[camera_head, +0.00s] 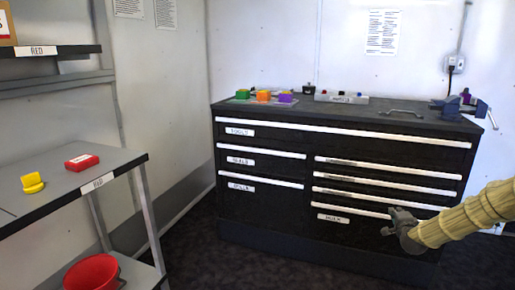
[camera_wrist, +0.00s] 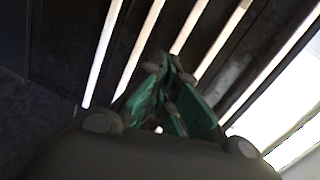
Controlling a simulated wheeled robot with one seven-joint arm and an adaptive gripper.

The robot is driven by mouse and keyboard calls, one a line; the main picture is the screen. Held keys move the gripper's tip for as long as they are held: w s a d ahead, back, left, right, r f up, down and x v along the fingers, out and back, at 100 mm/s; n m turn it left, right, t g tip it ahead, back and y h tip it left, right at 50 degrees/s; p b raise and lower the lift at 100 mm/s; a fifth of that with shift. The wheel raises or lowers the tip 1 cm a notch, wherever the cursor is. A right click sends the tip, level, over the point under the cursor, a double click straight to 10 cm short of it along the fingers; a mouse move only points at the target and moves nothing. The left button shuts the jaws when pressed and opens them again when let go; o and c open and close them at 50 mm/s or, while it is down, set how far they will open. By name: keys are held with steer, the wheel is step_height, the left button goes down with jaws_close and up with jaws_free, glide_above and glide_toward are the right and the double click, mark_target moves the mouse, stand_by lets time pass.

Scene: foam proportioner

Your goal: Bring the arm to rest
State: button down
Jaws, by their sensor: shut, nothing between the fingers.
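My gripper (camera_head: 397,222) is at the lower right in the head view, at the end of my tan-sleeved arm. It is in front of the lower right drawers of the black drawer cabinet (camera_head: 265,220). In the wrist view my gripper (camera_wrist: 168,75) has its green-padded fingers together with nothing between them. Pale drawer edges run slantwise behind the fingers there. I cannot tell whether the gripper touches the cabinet front.
Colored blocks (camera_head: 263,96), a small white rack (camera_head: 341,98) and a vise (camera_head: 460,106) are on the cabinet top. A shelf (camera_head: 100,182) at left holds a yellow piece (camera_head: 32,182) and a red box (camera_head: 82,162). A red bucket (camera_head: 92,273) is below. Dark floor lies between.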

steer(key=s+a+f+n+g+y, duration=0.2)
steer(key=s+a+f+n+g, duration=0.15)
steer(key=s+a+f, duration=0.6)
steer(key=s+a+f+n+g+y, duration=0.2)
steer(key=s+a+f+n, duration=0.35)
steer(key=a+f, duration=0.7)
steer(key=s+a+f+n+g, duration=0.2)
steer(key=s+a+f, duration=0.15)
steer(key=s, duration=0.65)
steer(key=s+a+f+n+g+y, duration=0.1)
steer(key=s+a+f+n+g, duration=0.2)
steer(key=s, duration=0.7)
steer(key=s+a+f+n+g, duration=0.1)
steer(key=s+a+f, duration=0.3)
steer(key=s, duration=0.7)
steer(key=s+a+r+n+g, duration=0.1)
steer(key=s+n+g, duration=0.1)
steer(key=s, duration=0.7)
steer(key=s+a+r+n+g, duration=0.1)
steer(key=s+a+n+g, duration=0.1)
steer(key=s, duration=0.8)
step_height(320, 180, up, 26)
steer(key=p, duration=2.6)
steer(key=shift+w+d+h, duration=0.15)
steer(key=shift+d+h, duration=0.05)
steer(key=shift+h, duration=0.1)
